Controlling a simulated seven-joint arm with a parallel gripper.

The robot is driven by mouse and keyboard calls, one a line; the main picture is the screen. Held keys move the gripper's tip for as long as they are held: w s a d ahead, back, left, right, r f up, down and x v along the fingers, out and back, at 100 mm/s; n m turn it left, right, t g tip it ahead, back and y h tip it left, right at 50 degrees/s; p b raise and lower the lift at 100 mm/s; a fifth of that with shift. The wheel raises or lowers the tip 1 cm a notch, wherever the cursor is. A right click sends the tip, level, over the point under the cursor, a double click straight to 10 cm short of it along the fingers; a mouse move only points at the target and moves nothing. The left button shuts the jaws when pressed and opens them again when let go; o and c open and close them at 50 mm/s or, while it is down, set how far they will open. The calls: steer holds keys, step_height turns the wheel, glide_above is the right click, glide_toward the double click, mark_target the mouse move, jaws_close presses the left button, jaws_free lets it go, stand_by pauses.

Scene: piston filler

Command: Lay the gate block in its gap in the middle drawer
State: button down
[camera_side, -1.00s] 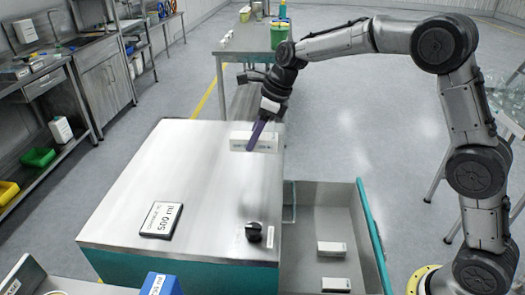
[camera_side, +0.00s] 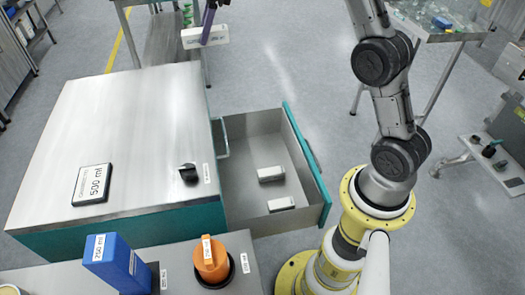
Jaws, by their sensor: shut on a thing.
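My gripper (camera_side: 208,24), with purple fingers at the top edge of the picture, is shut on a white labelled block (camera_side: 192,39). The block is in the air, seen just beyond the back right corner of the machine's steel top. I cannot tell its exact height. The open drawer (camera_side: 240,199) sticks out from the machine's right side, with a grey tray and a teal front. Two similar white blocks, one farther back (camera_side: 271,174) and one nearer (camera_side: 281,205), lie in it, apart from each other. The gap itself is not clear from here.
The steel top (camera_side: 130,120) carries a 500 ml plate (camera_side: 92,184) and a black knob (camera_side: 188,174). A blue 250 ml block (camera_side: 120,265) and an orange piece (camera_side: 211,262) stand on the front bench. The drawer is open above.

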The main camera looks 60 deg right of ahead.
steer(key=s+d, duration=0.3)
steer(key=d, duration=0.7)
steer(key=s+d, duration=0.3)
steer(key=d, duration=0.7)
steer(key=f, duration=5.1)
steer(key=shift+w+a+f, duration=0.15)
steer(key=shift+a+f, duration=0.05)
steer(key=shift+a, duration=0.2)
steer(key=shift+f, duration=2.65)
steer(key=shift+f, duration=0.1)
steer(key=shift+c, duration=1.7)
jaws_free()
